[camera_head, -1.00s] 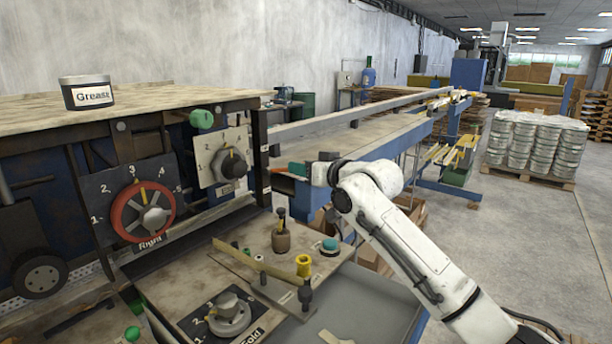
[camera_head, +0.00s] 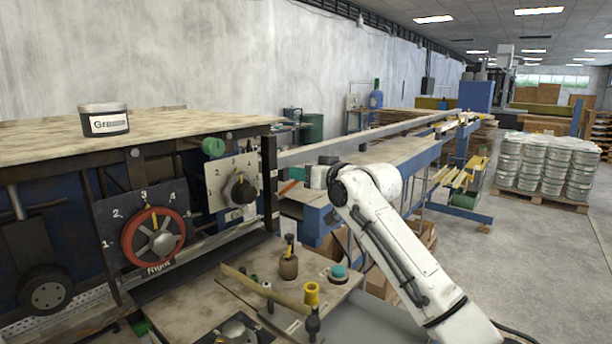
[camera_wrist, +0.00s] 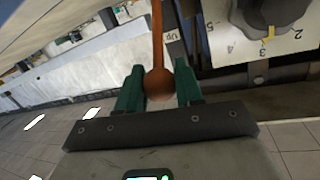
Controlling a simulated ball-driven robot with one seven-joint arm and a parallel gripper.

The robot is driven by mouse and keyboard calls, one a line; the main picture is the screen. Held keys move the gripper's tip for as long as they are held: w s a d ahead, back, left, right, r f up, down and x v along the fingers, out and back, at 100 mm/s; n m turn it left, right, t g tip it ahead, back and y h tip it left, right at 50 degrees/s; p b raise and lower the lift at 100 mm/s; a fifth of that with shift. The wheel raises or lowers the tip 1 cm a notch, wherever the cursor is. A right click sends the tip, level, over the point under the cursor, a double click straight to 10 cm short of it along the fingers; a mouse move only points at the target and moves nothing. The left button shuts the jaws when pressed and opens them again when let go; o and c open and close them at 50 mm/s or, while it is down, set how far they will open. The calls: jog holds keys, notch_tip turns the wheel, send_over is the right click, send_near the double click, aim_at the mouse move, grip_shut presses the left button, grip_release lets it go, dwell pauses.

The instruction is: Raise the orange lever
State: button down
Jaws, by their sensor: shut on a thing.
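The orange lever (camera_wrist: 157,36) is a thin rod with a round ball knob (camera_wrist: 159,84) at its end. In the wrist view the green fingers of my gripper (camera_wrist: 160,80) sit on both sides of the knob and are shut on it. In the head view my gripper (camera_head: 298,173) is at the right end of the machine, just right of the dial panel. A short orange piece of the lever (camera_head: 287,188) shows there beside the fingers; the rest is hidden or too small to tell.
A dial panel (camera_head: 218,172) and a red-ringed dial (camera_head: 155,237) are left of my gripper. A control shelf (camera_head: 265,262) with knobs and small yellow and teal parts lies below. A Grease tin (camera_head: 104,120) stands on the machine top. A long conveyor runs behind.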

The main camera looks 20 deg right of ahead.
jog(key=shift+r, duration=0.2)
jog(key=c, duration=1.2)
grip_release()
jog(key=o, duration=0.4)
jog(key=shift+f, duration=0.15)
jog(key=shift+o, duration=0.2)
jog(key=shift+s+d+f, duration=0.1)
jog(key=shift+s+d, duration=0.15)
jog(key=shift+s, duration=0.2)
jog(key=b+v, duration=0.3)
jog(key=v, duration=0.6)
jog(key=shift+s, duration=0.35)
jog(key=shift+d, duration=0.1)
